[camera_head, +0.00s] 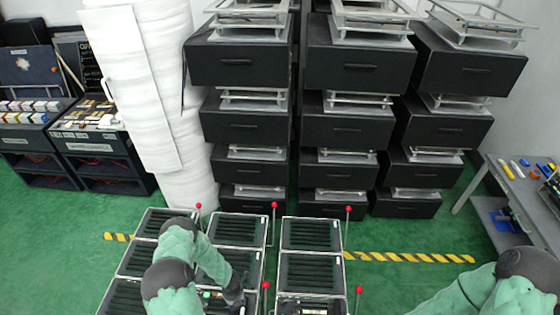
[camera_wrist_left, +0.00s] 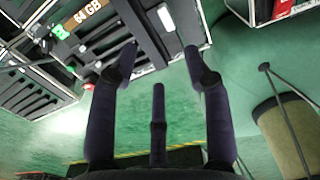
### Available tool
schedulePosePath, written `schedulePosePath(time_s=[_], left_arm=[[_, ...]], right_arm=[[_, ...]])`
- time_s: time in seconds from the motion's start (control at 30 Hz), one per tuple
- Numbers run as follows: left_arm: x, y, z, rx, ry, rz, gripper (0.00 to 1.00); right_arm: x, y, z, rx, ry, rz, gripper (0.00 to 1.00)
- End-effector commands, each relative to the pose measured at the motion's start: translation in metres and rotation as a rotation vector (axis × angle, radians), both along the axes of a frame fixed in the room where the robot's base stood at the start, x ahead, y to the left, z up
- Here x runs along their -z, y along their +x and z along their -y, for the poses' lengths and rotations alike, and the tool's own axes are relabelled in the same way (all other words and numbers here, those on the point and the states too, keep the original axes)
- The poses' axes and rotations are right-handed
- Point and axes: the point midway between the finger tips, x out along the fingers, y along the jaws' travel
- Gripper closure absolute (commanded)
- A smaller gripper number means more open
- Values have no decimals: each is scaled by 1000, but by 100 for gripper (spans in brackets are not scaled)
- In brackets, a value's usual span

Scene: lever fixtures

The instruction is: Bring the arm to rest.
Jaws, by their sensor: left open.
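My left arm (camera_head: 178,262), in green covering with dark joints, bends over the black slotted trays in the head view. My left gripper (camera_head: 235,292) is low in that view, beside a tray, and its fingers are hard to make out there. In the left wrist view the gripper (camera_wrist_left: 160,62) has its dark fingers spread apart with nothing between them. My right arm (camera_head: 510,285) shows at the bottom right of the head view; its gripper is out of frame.
Thin levers with red balls (camera_head: 274,206) stand among the trays (camera_head: 312,235), close to my left arm. Black drawer units (camera_head: 360,70) stand behind. A grey table (camera_head: 510,185) is at the right. Green floor (camera_head: 400,225) with striped tape lies open between.

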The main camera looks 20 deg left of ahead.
Motion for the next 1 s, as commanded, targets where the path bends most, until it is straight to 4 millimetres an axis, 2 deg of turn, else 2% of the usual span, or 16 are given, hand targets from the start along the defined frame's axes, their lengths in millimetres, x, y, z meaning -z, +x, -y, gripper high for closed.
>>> schedulePosePath(time_s=[0.17,0.27,0.47,0.7,1.0], left_arm=[[-2,0,5,-27,-11,-5,51],[-10,-2,20,-118,-45,-24,51],[-41,-8,74,-477,-152,-108,51],[-86,-15,138,-958,-247,-238,51],[-144,-20,202,-1564,-281,-400,51]], right_arm=[[0,0,0,0,0,0,49],[0,0,0,0,0,0,49],[-1,0,0,0,0,0,49],[-2,0,0,0,0,0,49],[-3,0,0,0,0,0,49]])
